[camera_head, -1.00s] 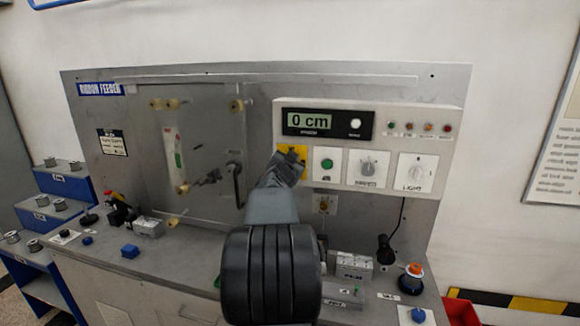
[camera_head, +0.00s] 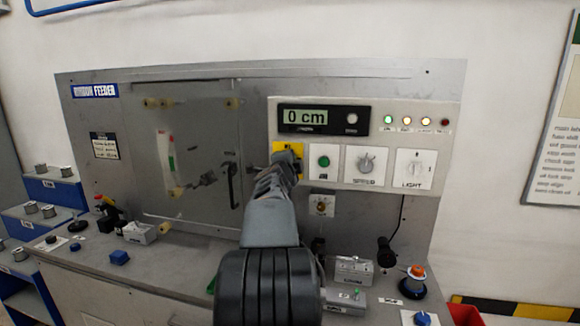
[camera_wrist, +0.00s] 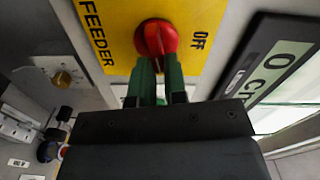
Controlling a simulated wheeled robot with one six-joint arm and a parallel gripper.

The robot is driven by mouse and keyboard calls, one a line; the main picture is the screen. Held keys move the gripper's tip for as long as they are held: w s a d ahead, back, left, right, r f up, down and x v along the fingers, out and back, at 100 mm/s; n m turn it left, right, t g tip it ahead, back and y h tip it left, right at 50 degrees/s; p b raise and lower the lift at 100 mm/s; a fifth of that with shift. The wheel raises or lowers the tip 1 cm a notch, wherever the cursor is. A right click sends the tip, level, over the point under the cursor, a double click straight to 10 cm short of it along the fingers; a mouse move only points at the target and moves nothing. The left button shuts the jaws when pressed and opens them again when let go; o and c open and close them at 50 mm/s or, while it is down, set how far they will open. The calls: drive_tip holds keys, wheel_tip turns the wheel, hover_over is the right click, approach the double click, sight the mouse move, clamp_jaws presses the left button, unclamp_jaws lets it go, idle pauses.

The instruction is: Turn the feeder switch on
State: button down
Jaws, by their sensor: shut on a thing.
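The feeder switch is a red rotary knob (camera_wrist: 156,38) on a yellow plate (camera_wrist: 112,28) marked FEEDER and OFF in the wrist view. In the head view the yellow plate (camera_head: 297,148) shows at the left end of the control panel, mostly behind my arm. My gripper (camera_wrist: 156,68) has its green fingers shut on the lower part of the knob. In the head view my gripper (camera_head: 283,166) covers the knob. Several indicator lamps (camera_head: 406,121) at the panel's upper right are lit, green and yellow among them.
The display (camera_head: 305,117) reads 0 cm. A green button (camera_head: 323,161), a speed dial (camera_head: 366,164) and a light switch (camera_head: 414,169) sit right of the yellow plate. A door handle (camera_head: 231,183) is close on the left. Small boxes (camera_head: 352,270) stand on the bench below.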

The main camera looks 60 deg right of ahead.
drive_tip(key=shift+f+m+b, duration=0.25)
drive_tip(key=shift+m+b, duration=0.2)
drive_tip(key=shift+m, duration=0.65)
drive_tip(key=c, duration=1.2)
unclamp_jaws()
drive_tip(key=shift+o, duration=0.2)
drive_tip(key=shift+a, duration=0.15)
drive_tip(key=v, duration=1.3)
drive_tip(key=shift+a, duration=0.3)
drive_tip(key=shift+s, duration=0.1)
